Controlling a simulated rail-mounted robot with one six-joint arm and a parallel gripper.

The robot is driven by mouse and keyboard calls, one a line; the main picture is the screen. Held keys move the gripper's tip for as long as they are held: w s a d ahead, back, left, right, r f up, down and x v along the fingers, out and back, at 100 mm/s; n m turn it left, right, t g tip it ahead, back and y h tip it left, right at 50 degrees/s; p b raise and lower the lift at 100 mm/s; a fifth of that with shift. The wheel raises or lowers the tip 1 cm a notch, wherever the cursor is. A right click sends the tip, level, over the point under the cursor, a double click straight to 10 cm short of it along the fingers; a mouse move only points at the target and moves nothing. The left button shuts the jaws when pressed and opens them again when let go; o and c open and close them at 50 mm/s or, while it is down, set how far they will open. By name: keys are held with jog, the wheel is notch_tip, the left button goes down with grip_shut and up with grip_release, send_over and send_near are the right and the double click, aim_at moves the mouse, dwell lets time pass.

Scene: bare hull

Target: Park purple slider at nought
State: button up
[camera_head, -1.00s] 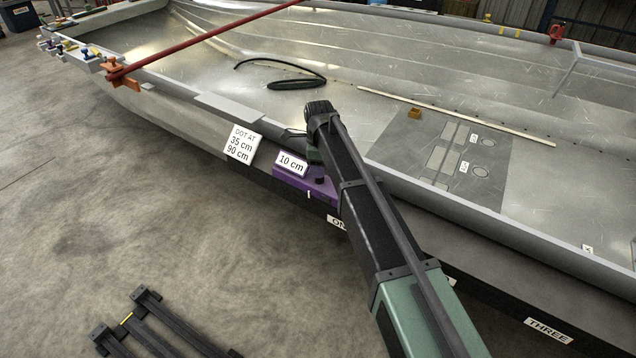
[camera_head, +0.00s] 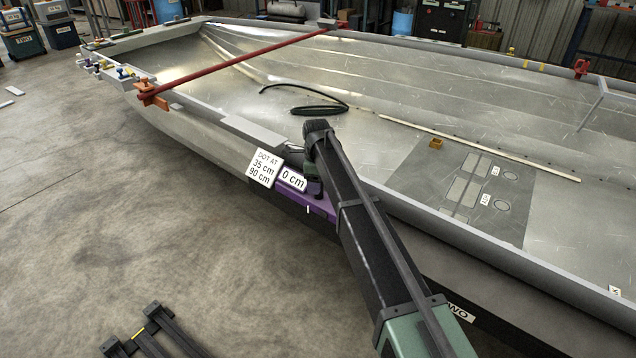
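The purple slider (camera_head: 306,200) sits on the dark rail along the near side of the hull. Its white display (camera_head: 293,179) reads "0 cm". The slider is right beside the white sign (camera_head: 265,167) that reads "DOT AT 35 cm 90 cm". My gripper (camera_head: 314,184) is down at the slider's right part, below the bend of my arm. My arm hides most of the gripper and the slider's right end. I cannot tell whether the fingers are closed on anything.
The hull's side edge (camera_head: 440,218) runs behind the rail. A red bar (camera_head: 240,60) crosses the hull, with an orange clamp (camera_head: 150,94) at its near end. A dark stand (camera_head: 155,335) lies on the floor at lower left. The floor left of the hull is largely clear.

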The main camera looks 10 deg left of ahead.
jog(key=shift+o, duration=0.7)
jog(key=shift+d, duration=0.1)
notch_tip(320, 180, up, 11)
jog(key=p, duration=1.1)
jog(key=shift+f, duration=0.1)
